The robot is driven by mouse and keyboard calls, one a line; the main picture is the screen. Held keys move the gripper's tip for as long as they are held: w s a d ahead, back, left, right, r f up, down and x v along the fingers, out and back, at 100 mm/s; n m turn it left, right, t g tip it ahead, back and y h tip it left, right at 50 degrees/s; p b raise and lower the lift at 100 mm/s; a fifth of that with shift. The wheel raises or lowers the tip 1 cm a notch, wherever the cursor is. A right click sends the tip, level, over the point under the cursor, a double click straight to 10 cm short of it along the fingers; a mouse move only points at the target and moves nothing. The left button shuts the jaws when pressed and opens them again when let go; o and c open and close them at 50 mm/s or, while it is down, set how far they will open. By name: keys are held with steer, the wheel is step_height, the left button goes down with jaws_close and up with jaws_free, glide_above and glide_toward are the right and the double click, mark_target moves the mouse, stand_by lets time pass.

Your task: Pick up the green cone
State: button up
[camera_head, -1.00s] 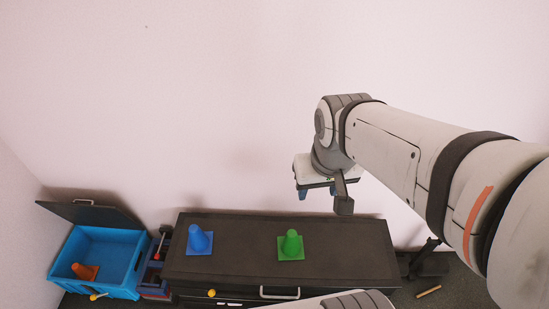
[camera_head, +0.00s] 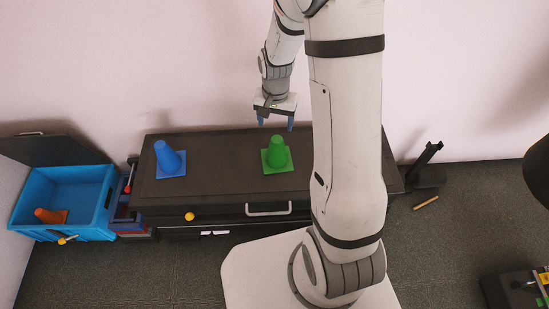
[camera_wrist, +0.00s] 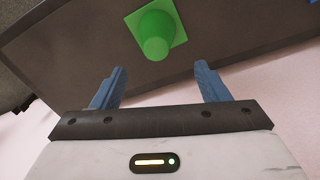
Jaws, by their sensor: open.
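The green cone (camera_head: 276,154) stands upright on its square base on top of the dark cabinet (camera_head: 215,186), right of the middle of the cabinet top. My gripper (camera_head: 275,122) is open and empty above the cone, with its blue fingers apart. In the wrist view the green cone (camera_wrist: 156,36) lies beyond the fingertips, roughly in line with the gap between the fingers (camera_wrist: 160,80). The fingers do not touch it.
A blue cone (camera_head: 169,160) stands on the cabinet's left part. An open blue box (camera_head: 62,190) at the left holds an orange cone (camera_head: 50,215). A red-and-blue container (camera_head: 124,213) stands between box and cabinet. A small stick (camera_head: 426,203) lies on the floor at right.

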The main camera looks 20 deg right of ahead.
mark_target(277, 138)
step_height(277, 138, down, 4)
steer(key=shift+w+f+b, duration=0.1)
steer(key=shift+b, duration=0.4)
steer(key=f, duration=0.1)
steer(key=f+b, duration=0.1)
steer(key=f, duration=0.1)
steer(key=f+b, duration=0.1)
steer(key=f, duration=0.1)
steer(key=shift+s+d, duration=0.2)
steer(key=shift+s, duration=0.05)
steer(key=shift+c, duration=0.2)
steer(key=c, duration=1.4)
